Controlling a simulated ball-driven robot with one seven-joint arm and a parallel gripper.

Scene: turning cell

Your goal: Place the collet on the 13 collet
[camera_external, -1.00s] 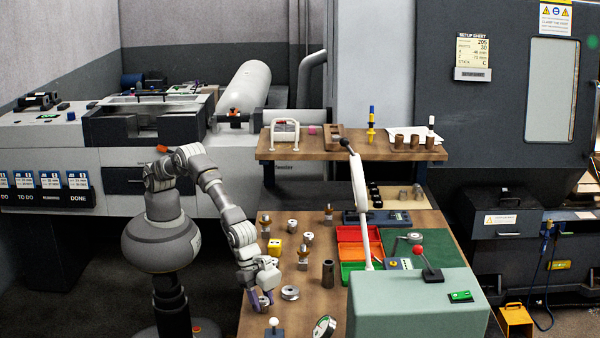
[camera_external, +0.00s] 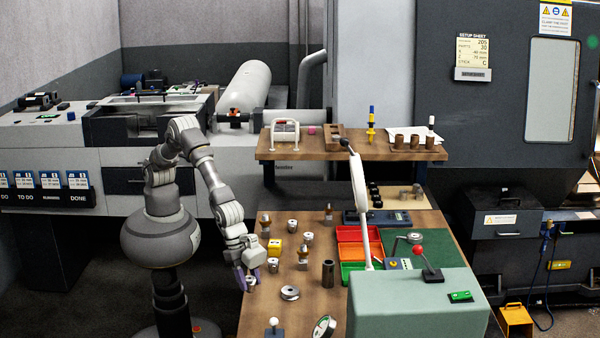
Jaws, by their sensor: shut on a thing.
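My gripper (camera_external: 247,282) is at the left edge of the wooden bench, raised a little from its top, and its purple fingers are shut on a small silvery collet (camera_external: 252,284). The fingers hide much of it. Several metal pieces that look like collets stand on the bench: one (camera_external: 273,265) just right of my gripper, one (camera_external: 292,227) farther back, one (camera_external: 308,239) to its right, and a taller stacked one (camera_external: 303,256). No size marks are legible, so I cannot tell which is the 13 collet.
Red and green bins (camera_external: 357,234) and a white lamp arm (camera_external: 359,200) are to the right. A white-knobbed piece (camera_external: 273,325) is at the front.

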